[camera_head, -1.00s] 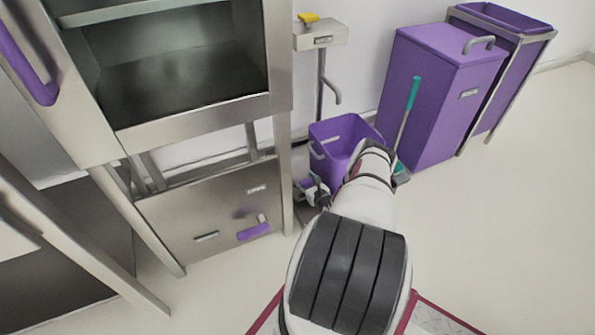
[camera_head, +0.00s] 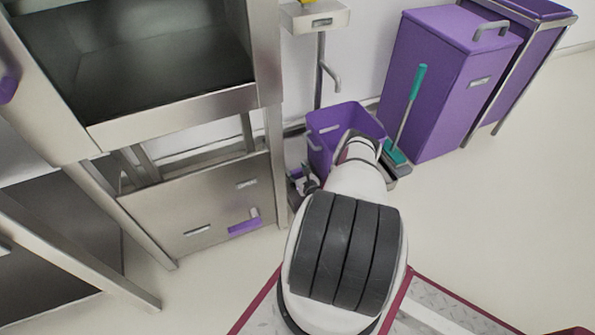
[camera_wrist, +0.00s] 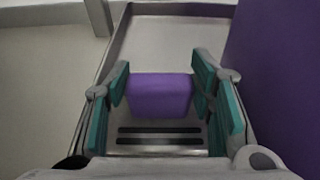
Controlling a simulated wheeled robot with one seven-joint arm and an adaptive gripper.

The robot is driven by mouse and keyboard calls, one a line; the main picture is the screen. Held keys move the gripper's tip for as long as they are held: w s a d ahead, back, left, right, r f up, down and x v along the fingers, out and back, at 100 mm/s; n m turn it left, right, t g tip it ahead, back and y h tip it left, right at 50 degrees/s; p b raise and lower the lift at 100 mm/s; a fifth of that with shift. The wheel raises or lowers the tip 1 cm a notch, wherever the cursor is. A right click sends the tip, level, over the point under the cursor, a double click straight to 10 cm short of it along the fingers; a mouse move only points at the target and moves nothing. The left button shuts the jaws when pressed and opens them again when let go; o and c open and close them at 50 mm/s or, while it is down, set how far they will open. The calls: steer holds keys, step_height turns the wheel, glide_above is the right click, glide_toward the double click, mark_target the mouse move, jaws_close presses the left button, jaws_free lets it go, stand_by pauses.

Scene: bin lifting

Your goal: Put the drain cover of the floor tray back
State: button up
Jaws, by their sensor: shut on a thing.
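In the wrist view, my gripper (camera_wrist: 160,92) has its teal-padded fingers closed on both sides of a purple block (camera_wrist: 160,97). The block looks like the handle of the drain cover; a plate with dark slots (camera_wrist: 160,136) shows just below it. I cannot tell whether that plate is raised or seated. Around and beyond it lies the grey metal floor tray (camera_wrist: 160,45) with raised edges. The drain opening is not clearly visible. In the head view, my own arm hides the gripper, the cover and most of the tray.
An open purple bin (camera_head: 322,128) stands just beyond my arm. A teal-handled brush (camera_head: 410,105) and dustpan stand right of it, before a tall lidded purple bin (camera_head: 440,80). A steel cabinet (camera_head: 195,215) stands at left. The floor at right is clear.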

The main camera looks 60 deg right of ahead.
steer(key=shift+f, duration=0.1)
steer(key=o, duration=1.6)
steer(key=p+v, duration=0.5)
steer(key=v, duration=0.6)
steer(key=shift+s+r, duration=0.1)
steer(key=shift+r, duration=0.1)
steer(key=shift+s+a+r, duration=0.1)
steer(key=shift+s+a, duration=0.1)
steer(key=shift+s, duration=0.15)
